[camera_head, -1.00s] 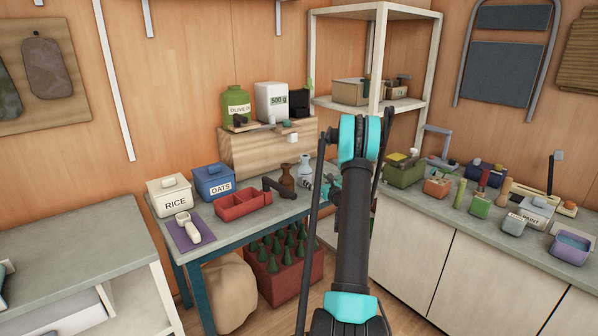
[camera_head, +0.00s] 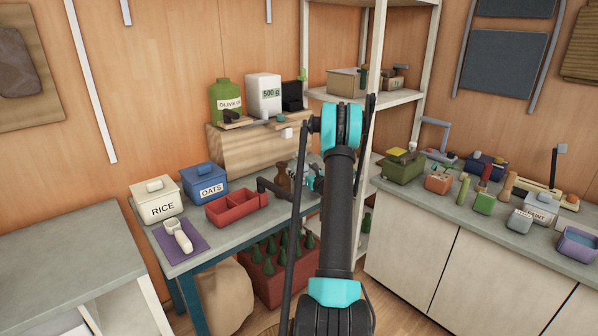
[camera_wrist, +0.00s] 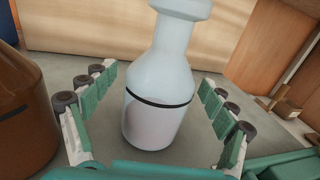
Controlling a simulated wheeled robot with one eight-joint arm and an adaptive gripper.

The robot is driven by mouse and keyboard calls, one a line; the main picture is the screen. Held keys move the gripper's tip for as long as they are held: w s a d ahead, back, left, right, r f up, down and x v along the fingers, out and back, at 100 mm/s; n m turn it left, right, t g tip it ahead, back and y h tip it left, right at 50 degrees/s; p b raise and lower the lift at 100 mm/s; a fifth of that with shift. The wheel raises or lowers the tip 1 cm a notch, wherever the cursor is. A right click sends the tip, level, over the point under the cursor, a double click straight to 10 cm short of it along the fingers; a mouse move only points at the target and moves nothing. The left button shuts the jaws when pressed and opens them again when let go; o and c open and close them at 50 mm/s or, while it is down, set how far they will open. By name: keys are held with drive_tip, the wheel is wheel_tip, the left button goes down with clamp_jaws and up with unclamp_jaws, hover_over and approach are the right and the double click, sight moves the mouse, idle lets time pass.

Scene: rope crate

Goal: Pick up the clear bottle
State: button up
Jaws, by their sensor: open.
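The clear bottle (camera_wrist: 160,90) stands upright in the wrist view, pale blue-grey with a dark band and a light label. My gripper (camera_wrist: 155,100) is open, with one green finger on each side of the bottle and a gap visible on both sides. The bottle is not touched by either finger as far as I can see. In the head view my arm hides the bottle, and my gripper shows only in part (camera_head: 312,180) beside the arm.
A brown bottle (camera_wrist: 22,115) stands close on the left; it also shows in the head view (camera_head: 283,176). A red tray (camera_head: 237,208), a rice box (camera_head: 158,200) and an oats box (camera_head: 205,184) share the table. A wooden riser (camera_head: 250,148) stands behind.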

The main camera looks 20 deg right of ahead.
drive_tip(key=c, duration=1.5)
wheel_tip(320, 180, up, 20)
